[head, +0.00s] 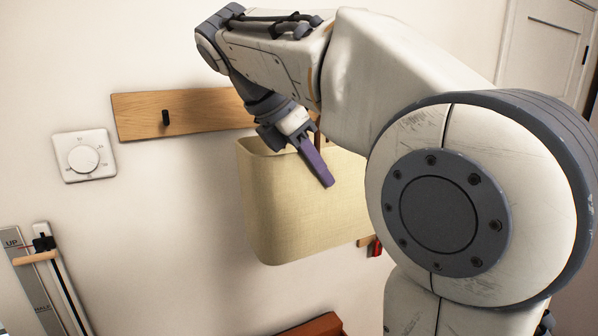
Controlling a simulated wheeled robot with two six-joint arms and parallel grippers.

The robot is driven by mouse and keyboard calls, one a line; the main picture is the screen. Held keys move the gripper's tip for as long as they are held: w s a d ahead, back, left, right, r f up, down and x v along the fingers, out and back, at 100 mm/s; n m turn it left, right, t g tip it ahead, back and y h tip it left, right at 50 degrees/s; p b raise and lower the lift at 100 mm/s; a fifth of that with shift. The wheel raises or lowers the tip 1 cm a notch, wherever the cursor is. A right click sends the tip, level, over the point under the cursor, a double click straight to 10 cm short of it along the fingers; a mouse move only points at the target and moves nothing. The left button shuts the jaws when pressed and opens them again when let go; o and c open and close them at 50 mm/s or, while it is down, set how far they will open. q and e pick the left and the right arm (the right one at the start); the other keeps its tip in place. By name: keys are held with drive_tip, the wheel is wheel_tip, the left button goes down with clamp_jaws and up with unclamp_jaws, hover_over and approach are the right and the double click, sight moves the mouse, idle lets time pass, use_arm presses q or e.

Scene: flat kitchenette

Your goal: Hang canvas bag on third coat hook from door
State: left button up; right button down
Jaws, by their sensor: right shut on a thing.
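The cream canvas bag (290,210) hangs upright against the wall, just below and in front of the wooden hook rail (140,105). My right gripper (322,172) reaches down to the bag's top edge and is shut on the bag; one purple-grey finger shows in front of the cloth. My arm covers the bag's right part and the right part of the rail. One dark coat hook (166,118) shows near the rail's left end; other hooks are hidden. I cannot tell whether the bag touches a hook. My left gripper is not in view.
A white door (545,48) stands at the top right. A round-dial thermostat (83,156) is on the wall left of the rail. A wall panel with a slider (40,248) is at the lower left. A red-brown wooden piece (315,325) shows at the bottom edge.

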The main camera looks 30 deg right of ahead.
drive_tip(key=shift+w+f+b, duration=0.35)
drive_tip(key=shift+w+f, duration=0.15)
drive_tip(key=shift+w, duration=0.3)
drive_tip(key=shift+s+a+f, duration=0.1)
drive_tip(key=shift+f, duration=0.05)
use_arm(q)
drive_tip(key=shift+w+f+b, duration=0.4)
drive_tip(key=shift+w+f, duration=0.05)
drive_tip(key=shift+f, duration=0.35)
use_arm(e)
drive_tip(key=shift+f, duration=0.55)
drive_tip(key=shift+d, duration=0.2)
drive_tip(key=c, duration=0.9)
unclamp_jaws()
drive_tip(key=shift+c, duration=0.2)
drive_tip(key=shift+a, duration=0.1)
